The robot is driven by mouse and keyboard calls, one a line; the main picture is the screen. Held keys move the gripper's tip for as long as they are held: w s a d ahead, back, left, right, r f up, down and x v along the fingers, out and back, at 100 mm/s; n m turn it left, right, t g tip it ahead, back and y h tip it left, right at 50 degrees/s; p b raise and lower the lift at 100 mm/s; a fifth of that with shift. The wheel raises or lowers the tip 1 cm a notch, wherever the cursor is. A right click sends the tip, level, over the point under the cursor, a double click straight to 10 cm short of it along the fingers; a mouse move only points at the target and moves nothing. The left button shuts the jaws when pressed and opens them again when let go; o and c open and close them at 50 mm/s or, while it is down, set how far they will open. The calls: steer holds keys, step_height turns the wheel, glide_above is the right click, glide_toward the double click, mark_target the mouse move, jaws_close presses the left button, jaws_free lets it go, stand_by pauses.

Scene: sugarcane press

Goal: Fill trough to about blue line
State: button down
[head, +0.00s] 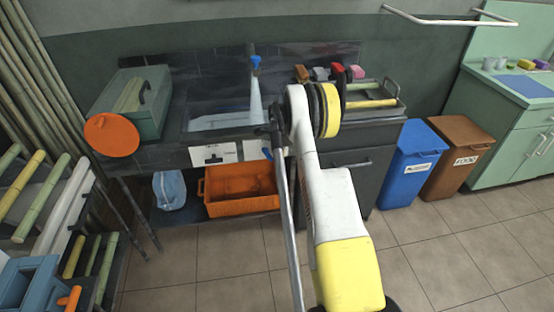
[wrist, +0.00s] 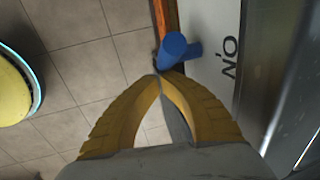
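The trough (head: 200,124) is set in the dark counter in the head view, with pale water-like content in it. A blue tap (head: 255,62) stands above it, and a pale stream (head: 256,98) runs down from it. I cannot make out the blue line. A blue handle (head: 267,153) shows on the counter front beside white cards (head: 213,155). In the wrist view, my gripper (wrist: 163,76) has its yellow fingertips together, just short of a blue cylindrical handle (wrist: 174,49). Whether they touch it is unclear. In the head view my arm hides part of the counter.
An orange crate (head: 240,188) and a light-blue bag (head: 169,190) sit on the lower shelf. A green box (head: 150,115) and orange disc (head: 111,135) are at left. Blue (head: 409,165) and brown (head: 457,158) bins stand right. The tiled floor in front is clear.

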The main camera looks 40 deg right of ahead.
steer(key=s+d+r+p, duration=0.4)
steer(key=s+d+r, duration=0.2)
steer(key=s+d, duration=0.2)
steer(key=shift+s+d, duration=0.3)
steer(key=shift+d, duration=0.15)
steer(key=shift+r, duration=0.1)
stand_by(1.1)
